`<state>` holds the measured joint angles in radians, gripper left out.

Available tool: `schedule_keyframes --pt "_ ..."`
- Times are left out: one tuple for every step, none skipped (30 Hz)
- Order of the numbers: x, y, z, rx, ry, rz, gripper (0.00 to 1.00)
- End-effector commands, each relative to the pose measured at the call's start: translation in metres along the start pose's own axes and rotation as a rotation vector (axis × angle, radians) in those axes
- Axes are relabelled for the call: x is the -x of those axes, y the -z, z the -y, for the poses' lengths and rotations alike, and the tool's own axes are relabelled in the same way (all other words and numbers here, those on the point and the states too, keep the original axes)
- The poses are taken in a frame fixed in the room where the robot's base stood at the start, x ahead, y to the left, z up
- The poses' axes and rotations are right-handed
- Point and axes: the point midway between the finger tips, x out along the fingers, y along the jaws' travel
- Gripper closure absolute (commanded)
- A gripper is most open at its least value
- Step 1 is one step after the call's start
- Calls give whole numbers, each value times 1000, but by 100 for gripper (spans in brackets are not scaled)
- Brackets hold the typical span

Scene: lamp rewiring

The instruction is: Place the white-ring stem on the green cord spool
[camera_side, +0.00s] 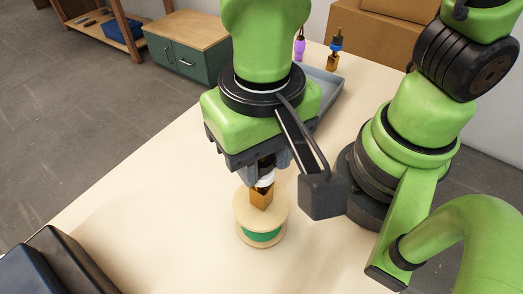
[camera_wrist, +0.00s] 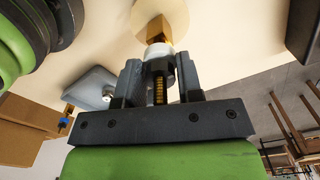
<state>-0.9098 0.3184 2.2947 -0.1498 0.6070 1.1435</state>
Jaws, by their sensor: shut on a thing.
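The white-ring stem (camera_side: 265,181) has a white ring and a square brass block at its lower end. It is upright in my gripper (camera_side: 267,172), whose fingers are shut on it around its upper part. The green cord spool (camera_side: 262,236) stands on the table directly below, with pale wooden flanges and green cord. The brass block shows against the spool's top flange; I cannot tell if it touches. In the wrist view, the stem's white ring (camera_wrist: 157,50) is between the fingers of my gripper (camera_wrist: 160,75), with the spool's pale flange (camera_wrist: 176,12) beyond.
A grey tray (camera_side: 326,88) lies behind my gripper. A blue-ringed brass stem (camera_side: 335,48) and a purple item (camera_side: 300,46) stand at the table's far end. A dark box (camera_side: 62,265) is at the lower left. The table left of the spool is clear.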

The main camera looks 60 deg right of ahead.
Motion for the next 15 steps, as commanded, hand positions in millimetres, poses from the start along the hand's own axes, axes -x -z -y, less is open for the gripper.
schedule_keyframes --pt "0 0 0 0 1 0 100" --pt "0 0 0 0 1 0 100" --pt "-1 0 0 1 1 0 100" --pt "-2 0 0 1 1 0 100" --pt "-3 0 0 1 1 0 100" --pt "-3 0 0 1 1 0 60" --pt "-3 0 0 1 1 0 53" --pt "-3 0 0 1 1 0 46" --pt "-3 0 0 1 1 0 41" --pt "-3 0 0 1 1 0 41" --pt "-3 0 0 1 1 0 41" --pt "-3 0 0 1 1 0 41" --pt "-3 0 0 1 1 0 41" --pt "-3 0 0 1 1 0 41" --pt "-3 0 0 1 1 0 41"
